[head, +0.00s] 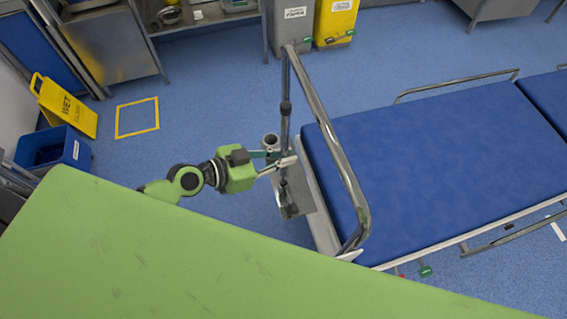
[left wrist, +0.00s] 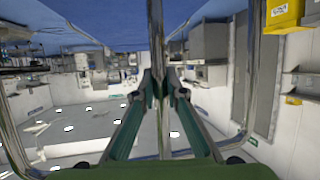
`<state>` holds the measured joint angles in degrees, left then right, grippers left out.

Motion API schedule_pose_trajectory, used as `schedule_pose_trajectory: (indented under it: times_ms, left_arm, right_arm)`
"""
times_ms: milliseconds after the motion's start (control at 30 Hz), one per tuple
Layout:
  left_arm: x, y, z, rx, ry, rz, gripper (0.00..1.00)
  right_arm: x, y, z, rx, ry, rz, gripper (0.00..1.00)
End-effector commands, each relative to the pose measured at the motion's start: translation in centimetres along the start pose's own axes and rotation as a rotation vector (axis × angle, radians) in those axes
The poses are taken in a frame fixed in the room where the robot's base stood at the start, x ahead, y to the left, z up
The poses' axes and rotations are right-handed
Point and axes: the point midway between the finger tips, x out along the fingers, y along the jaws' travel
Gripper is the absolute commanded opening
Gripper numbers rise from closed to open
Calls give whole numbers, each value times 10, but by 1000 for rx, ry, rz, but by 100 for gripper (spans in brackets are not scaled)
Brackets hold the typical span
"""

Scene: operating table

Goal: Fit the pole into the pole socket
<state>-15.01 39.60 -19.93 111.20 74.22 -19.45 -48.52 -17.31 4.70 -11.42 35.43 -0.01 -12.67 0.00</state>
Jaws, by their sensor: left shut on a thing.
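The pole (head: 285,125) is a thin, dark grey upright rod with a black collar, standing at the near end of the blue bed. My left gripper (head: 287,159) reaches in from the left and is shut on it. The pole also shows in the left wrist view (left wrist: 156,45), running between the two fingertips (left wrist: 158,88). A round, hollow grey cylinder (head: 270,141), which looks like the pole socket, is just left of the pole in the head view. The pole's lower end is near a metal plate (head: 307,197); whether it touches is unclear. My right gripper is not in view.
The bed's curved metal end rail (head: 335,150) stands close right of the pole, beside the blue mattress (head: 430,150). A green surface (head: 170,260) fills the lower left. Bins (head: 335,20) stand behind.

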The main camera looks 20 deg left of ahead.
Motion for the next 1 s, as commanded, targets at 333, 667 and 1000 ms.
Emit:
schedule_pose_trajectory:
  times_ms: [333, 667, 1000]
  left_arm:
    - [10, 0, 24, -1, -2, 1, 0]
    - [10, 0, 24, -1, -2, 1, 28]
    - [-7, 0, 28, 1, -5, 0, 28]
  right_arm:
    - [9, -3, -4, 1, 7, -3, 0]
    - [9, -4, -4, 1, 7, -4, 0]
    - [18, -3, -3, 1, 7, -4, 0]
